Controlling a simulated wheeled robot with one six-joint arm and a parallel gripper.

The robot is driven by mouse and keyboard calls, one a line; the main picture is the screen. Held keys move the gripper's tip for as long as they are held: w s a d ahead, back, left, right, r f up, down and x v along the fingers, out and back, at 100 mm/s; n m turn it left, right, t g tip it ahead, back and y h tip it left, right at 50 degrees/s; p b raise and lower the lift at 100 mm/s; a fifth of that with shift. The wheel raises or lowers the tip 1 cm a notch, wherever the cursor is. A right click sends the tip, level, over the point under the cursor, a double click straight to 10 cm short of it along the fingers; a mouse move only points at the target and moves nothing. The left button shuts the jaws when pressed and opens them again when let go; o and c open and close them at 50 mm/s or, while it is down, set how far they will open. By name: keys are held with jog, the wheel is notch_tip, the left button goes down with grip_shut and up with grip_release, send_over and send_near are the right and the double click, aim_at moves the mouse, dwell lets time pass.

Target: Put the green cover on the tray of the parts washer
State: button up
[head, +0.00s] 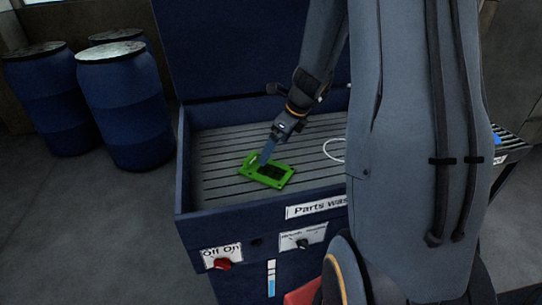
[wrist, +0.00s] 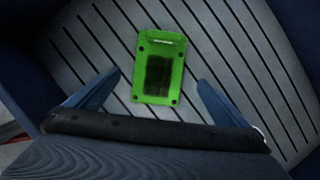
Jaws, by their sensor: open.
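The green cover (head: 267,171) lies flat on the slatted tray (head: 222,150) of the blue parts washer (head: 205,226). In the wrist view the green cover (wrist: 160,68) has a dark rectangular middle and small dark holes near its corners. My gripper (head: 265,156) is just above the cover in the head view. In the wrist view my gripper (wrist: 154,82) has its two blue fingers spread wide, one to each side of the cover's near end, and neither is seen gripping it. Part of the tray is hidden behind my arm.
The washer's raised blue lid (head: 230,50) stands behind the tray. A white hose (head: 333,150) shows at the tray's right, partly hidden by my arm. Blue drums (head: 125,100) stand on the floor at left. The tray's left part is clear.

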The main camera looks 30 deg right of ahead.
jog(key=shift+v, duration=1.25)
